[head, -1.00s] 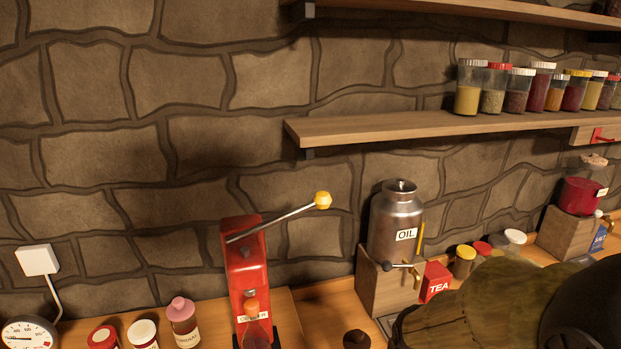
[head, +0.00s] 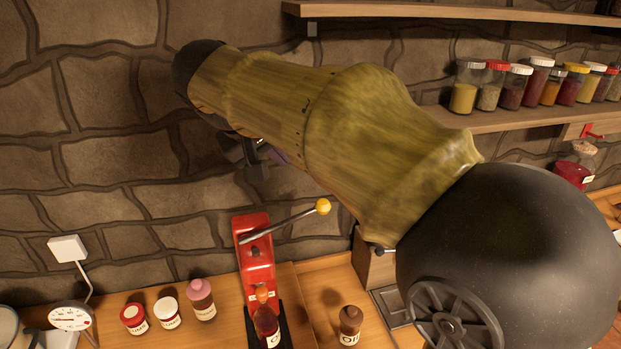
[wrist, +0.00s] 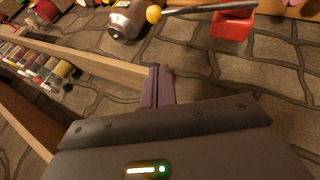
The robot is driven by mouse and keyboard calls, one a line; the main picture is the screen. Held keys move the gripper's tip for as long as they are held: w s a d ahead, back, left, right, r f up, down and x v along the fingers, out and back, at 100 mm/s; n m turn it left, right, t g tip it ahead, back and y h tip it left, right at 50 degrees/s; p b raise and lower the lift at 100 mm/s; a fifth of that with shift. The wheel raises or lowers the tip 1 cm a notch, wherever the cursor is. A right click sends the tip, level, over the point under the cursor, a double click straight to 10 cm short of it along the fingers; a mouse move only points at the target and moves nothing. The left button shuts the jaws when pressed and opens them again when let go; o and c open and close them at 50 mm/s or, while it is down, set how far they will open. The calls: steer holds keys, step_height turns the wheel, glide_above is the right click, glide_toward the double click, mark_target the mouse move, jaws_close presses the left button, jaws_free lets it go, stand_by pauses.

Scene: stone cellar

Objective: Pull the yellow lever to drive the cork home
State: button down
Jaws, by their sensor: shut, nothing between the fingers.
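The red corking press (head: 257,262) stands on the wooden counter against the stone wall. Its metal lever slants up to the right and ends in a yellow knob (head: 323,206). A dark bottle (head: 266,322) with an orange-brown top stands in the press, its lower part cut off by the frame. My gripper (head: 258,172) is in front of the wall, above the press and up-left of the knob, apart from the lever. Its tips are partly covered by my arm. In the wrist view my gripper (wrist: 160,72) is shut and empty. The yellow knob (wrist: 153,14) and red press (wrist: 233,24) show beyond it.
Jars and a pink-capped bottle (head: 201,300) stand left of the press, near a dial gauge (head: 70,317). A small brown bottle (head: 350,325) stands to its right. A jar-lined shelf (head: 490,119) is at right.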

steer(key=shift+w+f, duration=0.1)
steer(key=shift+w, duration=0.05)
steer(key=p+x, duration=0.1)
steer(key=x, duration=0.3)
steer(key=s+p+x, duration=0.1)
steer(key=x, duration=0.3)
steer(key=d+p+x, duration=0.1)
steer(key=x, duration=0.3)
steer(key=shift+s+d+f, duration=0.1)
steer(key=shift+s+f, duration=0.3)
steer(key=shift+d+f, duration=0.25)
steer(key=shift+f, duration=0.25)
steer(key=shift+w+a+f+p, duration=0.1)
steer(key=shift+f+p, duration=0.05)
steer(key=shift+p, duration=0.2)
